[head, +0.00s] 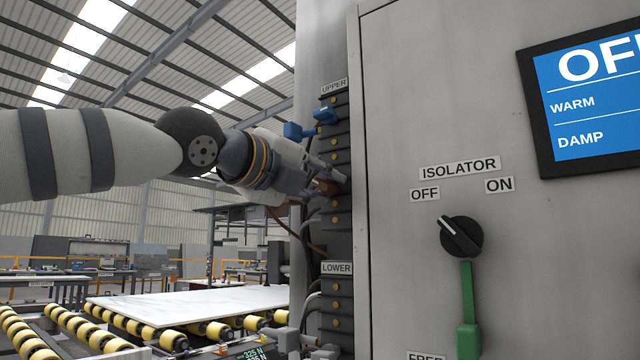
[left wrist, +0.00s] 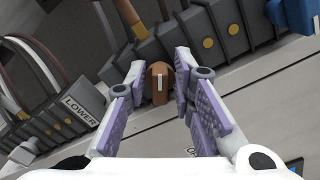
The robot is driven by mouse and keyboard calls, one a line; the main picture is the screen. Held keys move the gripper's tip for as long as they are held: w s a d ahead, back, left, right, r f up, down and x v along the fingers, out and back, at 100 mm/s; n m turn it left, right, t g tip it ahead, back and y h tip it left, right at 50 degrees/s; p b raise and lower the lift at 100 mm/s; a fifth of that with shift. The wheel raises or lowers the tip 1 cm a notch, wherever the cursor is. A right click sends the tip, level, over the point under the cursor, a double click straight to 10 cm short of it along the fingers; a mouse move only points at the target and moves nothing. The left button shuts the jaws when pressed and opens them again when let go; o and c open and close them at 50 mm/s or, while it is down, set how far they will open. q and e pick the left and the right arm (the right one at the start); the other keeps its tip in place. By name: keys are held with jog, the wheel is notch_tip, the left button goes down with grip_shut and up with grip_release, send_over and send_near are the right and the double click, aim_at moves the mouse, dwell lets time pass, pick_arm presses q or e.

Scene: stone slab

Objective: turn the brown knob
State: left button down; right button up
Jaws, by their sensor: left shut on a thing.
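The brown knob (head: 325,187) is on the dark terminal strip (head: 336,150) at the cabinet's left edge, between the UPPER and LOWER labels. In the head view it is mostly hidden by my left gripper (head: 330,178). In the left wrist view the knob (left wrist: 158,84) shows as a rounded brown piece with a pale mark on its face. My left gripper's purple-padded fingers (left wrist: 159,74) are on both sides of it, shut on it. My right gripper is not in view.
Blue connectors (head: 311,124) stick out above my gripper, and loose cables hang below it. The cabinet front has a black isolator switch (head: 461,237), a green handle (head: 468,310) and a screen (head: 585,100). A roller conveyor with a pale slab (head: 190,303) lies lower left.

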pick_arm(q)
jog(key=m, duration=0.6)
jog(key=shift+d+r+m, duration=0.1)
jog(key=shift+m, duration=0.3)
jog(key=m, duration=0.7)
jog(key=shift+s+d, duration=0.1)
jog(key=m, duration=0.6)
jog(key=shift+s+m, duration=0.1)
jog(key=shift+m, duration=0.3)
jog(key=m, duration=0.6)
jog(key=shift+d+m, duration=0.1)
jog(key=shift+m, duration=0.2)
jog(key=c, duration=1.7)
grip_release()
jog(key=shift+o, duration=0.2)
